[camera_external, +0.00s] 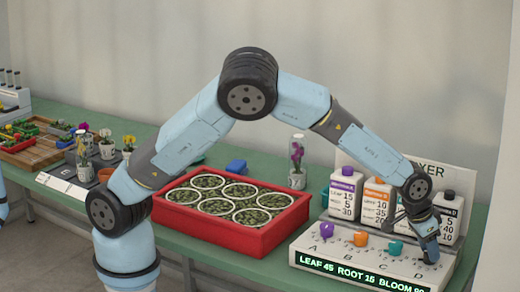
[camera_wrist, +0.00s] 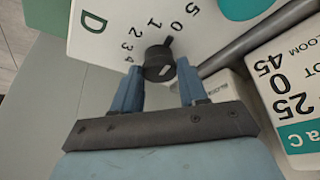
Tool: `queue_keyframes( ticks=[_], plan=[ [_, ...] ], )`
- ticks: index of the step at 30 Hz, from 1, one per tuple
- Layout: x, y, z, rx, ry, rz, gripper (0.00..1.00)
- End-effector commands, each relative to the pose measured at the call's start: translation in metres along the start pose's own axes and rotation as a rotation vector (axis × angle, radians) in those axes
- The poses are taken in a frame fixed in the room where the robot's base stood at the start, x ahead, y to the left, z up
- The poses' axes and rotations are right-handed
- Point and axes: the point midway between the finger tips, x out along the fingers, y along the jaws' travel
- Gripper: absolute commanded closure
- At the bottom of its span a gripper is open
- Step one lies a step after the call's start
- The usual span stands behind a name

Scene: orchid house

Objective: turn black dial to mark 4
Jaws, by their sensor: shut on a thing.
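The black dial (camera_wrist: 159,62) stands beside the letter D on the white mixer panel (camera_wrist: 105,45). Its small pointer tab faces the 0 in the wrist view. Marks 1, 2, 3 and 4 run around to its left, with 4 at its left side. My gripper (camera_wrist: 159,75) is shut on the dial, one blue finger on each side. In the external view my gripper (camera_external: 430,256) reaches down to the right end of the panel (camera_external: 318,252) and hides the black dial.
Purple (camera_external: 327,230), orange (camera_external: 361,239) and teal (camera_external: 396,248) dials stand left of my gripper. Labelled bottles (camera_external: 376,200) stand close behind it. A lit display (camera_external: 345,273) reads LEAF 45, ROOT 15, BLOOM 90. A red tray (camera_external: 245,247) of pots lies further left.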

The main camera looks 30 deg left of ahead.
Motion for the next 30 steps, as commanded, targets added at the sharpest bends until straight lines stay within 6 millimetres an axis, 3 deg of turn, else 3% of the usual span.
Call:
queue_keyframes(
  ticks=[6, 17, 30],
  plan=[
    [-0.0001, -0.0001, 0.0, 0.0, 0.0, 0.0, 0.88],
    [-0.0001, 0.001, 0.0, -0.053, 0.0, -0.024, 0.88],
    [0.0004, 0.0046, -0.001, -0.368, 0.001, -0.158, 0.88]
  ],
)
